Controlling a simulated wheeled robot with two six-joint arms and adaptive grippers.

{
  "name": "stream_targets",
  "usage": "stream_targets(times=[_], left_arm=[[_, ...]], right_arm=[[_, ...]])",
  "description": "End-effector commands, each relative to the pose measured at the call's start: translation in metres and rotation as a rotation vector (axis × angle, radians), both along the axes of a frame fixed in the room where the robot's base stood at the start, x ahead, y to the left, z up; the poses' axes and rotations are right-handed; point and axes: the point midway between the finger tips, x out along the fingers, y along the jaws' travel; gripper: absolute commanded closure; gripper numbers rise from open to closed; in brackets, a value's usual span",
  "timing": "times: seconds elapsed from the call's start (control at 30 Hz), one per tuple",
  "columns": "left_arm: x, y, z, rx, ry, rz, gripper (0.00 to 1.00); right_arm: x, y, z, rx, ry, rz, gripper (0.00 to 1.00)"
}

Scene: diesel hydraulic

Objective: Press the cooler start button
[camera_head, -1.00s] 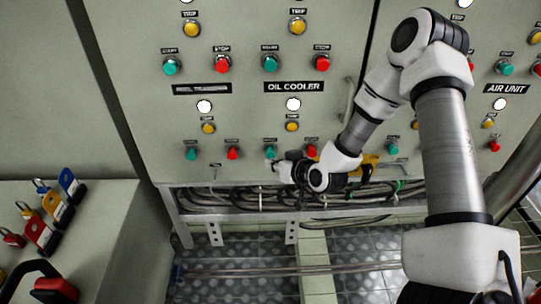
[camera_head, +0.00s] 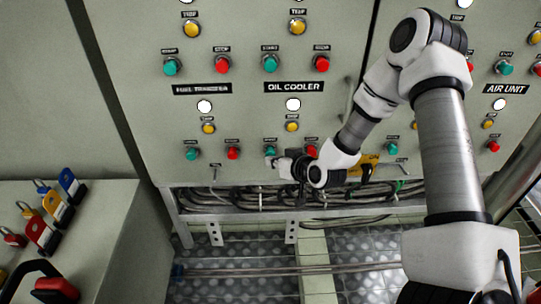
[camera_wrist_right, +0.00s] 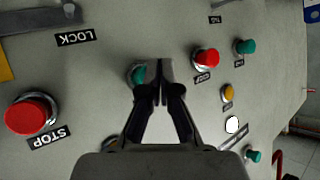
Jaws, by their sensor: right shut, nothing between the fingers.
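The oil cooler start button is green and sits in the lower button row under the OIL COOLER label (camera_head: 294,87). In the head view only its upper part (camera_head: 270,150) shows above my fingertips. My right gripper (camera_head: 270,161) is shut and empty, with its tips right at the button's lower side. In the right wrist view the green button (camera_wrist_right: 138,74) shows beside and partly behind the shut fingertips (camera_wrist_right: 160,66). I cannot tell whether they touch. The red stop button (camera_head: 311,151) is to its right, partly behind my wrist; it looks large in the wrist view (camera_wrist_right: 29,115). My left gripper is not in view.
A yellow button (camera_head: 292,126) and a white lamp (camera_head: 293,104) are above. Another green (camera_head: 192,153) and red button (camera_head: 233,152) sit to the left. Cables (camera_head: 240,197) run below the panel. Coloured padlocks (camera_head: 52,205) are on the cabinet at left.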

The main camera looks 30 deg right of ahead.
Motion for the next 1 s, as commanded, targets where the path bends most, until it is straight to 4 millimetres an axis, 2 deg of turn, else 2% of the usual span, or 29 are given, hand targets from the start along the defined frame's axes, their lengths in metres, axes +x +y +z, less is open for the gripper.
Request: stream_targets(times=[0.63, 1.0], left_arm=[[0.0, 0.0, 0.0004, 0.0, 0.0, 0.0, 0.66], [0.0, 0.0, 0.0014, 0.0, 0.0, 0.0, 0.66]], right_arm=[[0.0069, -0.0042, 0.0001, -0.001, -0.001, 0.0, 1.0], [0.004, -0.0023, 0.0003, 0.0, 0.001, 0.0, 1.0]])
